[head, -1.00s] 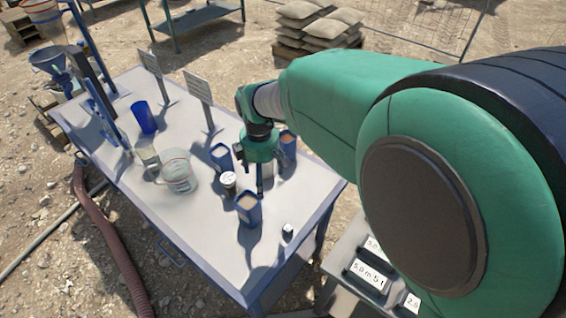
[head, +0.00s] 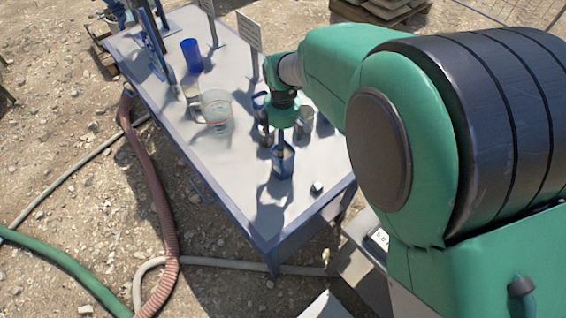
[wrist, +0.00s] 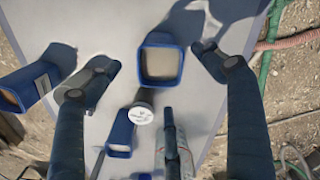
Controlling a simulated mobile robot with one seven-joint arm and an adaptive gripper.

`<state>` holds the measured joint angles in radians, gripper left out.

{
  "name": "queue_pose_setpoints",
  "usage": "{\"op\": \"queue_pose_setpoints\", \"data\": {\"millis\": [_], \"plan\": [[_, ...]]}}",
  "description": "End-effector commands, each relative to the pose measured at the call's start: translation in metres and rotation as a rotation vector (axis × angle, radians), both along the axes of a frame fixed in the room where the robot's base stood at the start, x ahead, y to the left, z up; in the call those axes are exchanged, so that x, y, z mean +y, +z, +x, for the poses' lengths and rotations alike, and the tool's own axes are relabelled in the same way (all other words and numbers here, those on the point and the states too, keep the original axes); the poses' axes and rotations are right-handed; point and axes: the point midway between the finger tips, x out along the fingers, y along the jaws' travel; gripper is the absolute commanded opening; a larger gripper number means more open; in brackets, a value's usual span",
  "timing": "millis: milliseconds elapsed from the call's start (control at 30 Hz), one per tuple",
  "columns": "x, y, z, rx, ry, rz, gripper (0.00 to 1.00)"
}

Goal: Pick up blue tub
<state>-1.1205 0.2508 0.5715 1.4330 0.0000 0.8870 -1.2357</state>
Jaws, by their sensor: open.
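A square blue tub (head: 283,163) with pale brown contents stands upright near the table's front corner. In the wrist view this tub (wrist: 161,62) shows between the two spread fingers of my gripper (wrist: 153,58), with a gap on each side. In the head view my gripper (head: 281,145) points down right at the tub's top; its fingertips' height against the rim is hard to judge. My gripper is open and holds nothing.
A white-lidded cup (wrist: 142,114) and a dark-topped, labelled clear item (wrist: 171,145) stand close by. A clear jug (head: 216,110), a blue tumbler (head: 192,55) and sign stands are farther back on the table (head: 235,165).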

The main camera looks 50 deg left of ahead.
Motion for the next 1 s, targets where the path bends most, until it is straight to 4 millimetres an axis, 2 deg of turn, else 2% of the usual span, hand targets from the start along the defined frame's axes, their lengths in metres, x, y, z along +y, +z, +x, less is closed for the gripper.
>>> {"op": "queue_pose_setpoints", "data": {"millis": [200, 400, 867, 1000], "plan": [[-0.001, -0.036, 0.0, 0.001, 0.0, -0.001, 0.81], [0.0, -0.056, 0.0, 0.0, 0.0, 0.0, 0.81], [0.0, -0.061, 0.0, -0.001, 0.0, 0.001, 0.81], [-0.001, -0.069, 0.0, 0.0, 0.0, 0.0, 0.81]]}}
